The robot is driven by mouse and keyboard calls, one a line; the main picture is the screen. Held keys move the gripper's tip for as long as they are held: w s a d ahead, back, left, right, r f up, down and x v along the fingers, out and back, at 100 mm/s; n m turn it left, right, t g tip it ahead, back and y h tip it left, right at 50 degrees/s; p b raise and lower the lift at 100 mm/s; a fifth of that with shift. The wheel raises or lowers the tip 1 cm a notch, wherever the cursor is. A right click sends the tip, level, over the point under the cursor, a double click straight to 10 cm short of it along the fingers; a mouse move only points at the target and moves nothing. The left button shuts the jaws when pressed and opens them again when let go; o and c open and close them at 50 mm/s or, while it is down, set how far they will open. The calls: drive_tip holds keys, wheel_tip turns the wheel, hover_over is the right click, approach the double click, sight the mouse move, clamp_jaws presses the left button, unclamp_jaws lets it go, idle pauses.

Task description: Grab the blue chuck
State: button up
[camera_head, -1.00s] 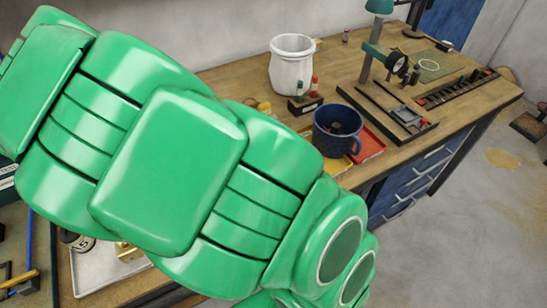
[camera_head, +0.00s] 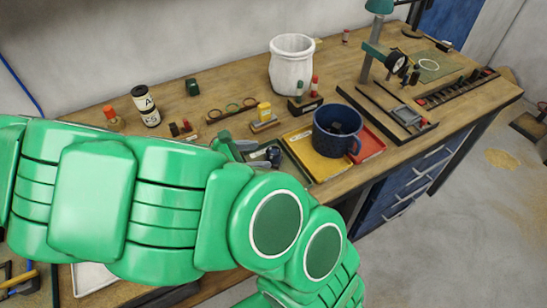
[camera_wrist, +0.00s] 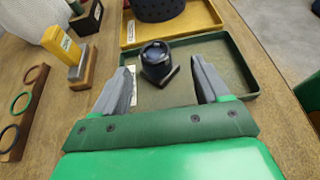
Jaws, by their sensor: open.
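The blue chuck (camera_wrist: 156,62) is a short, dark, round piece with a shiny top. It stands in a dark green tray (camera_wrist: 236,85) in the wrist view, near the tray's middle. My gripper (camera_wrist: 163,84) is open, with one grey finger at the left of the chuck and one at the right. The chuck is a little beyond the fingertips, roughly centred between them; I cannot tell any contact. In the head view the chuck (camera_head: 273,154) shows small beside my gripper, and my green arm hides part of the tray (camera_head: 292,165).
A blue mug (camera_head: 337,130) stands in a yellow tray (camera_head: 325,168) beside the green tray, with a red tray (camera_head: 370,146) to its right. A yellow block on a wooden base (camera_wrist: 62,45) and a ring holder (camera_wrist: 22,110) lie left of my gripper. A white pot (camera_head: 292,66) stands behind.

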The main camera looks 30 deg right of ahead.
sight(269, 152)
drive_tip(key=shift+w+x, duration=0.15)
drive_tip(key=shift+x, duration=1.1)
drive_tip(key=shift+w+x, duration=0.2)
drive_tip(key=shift+x, duration=1.1)
drive_tip(key=shift+r, duration=0.15)
clamp_jaws()
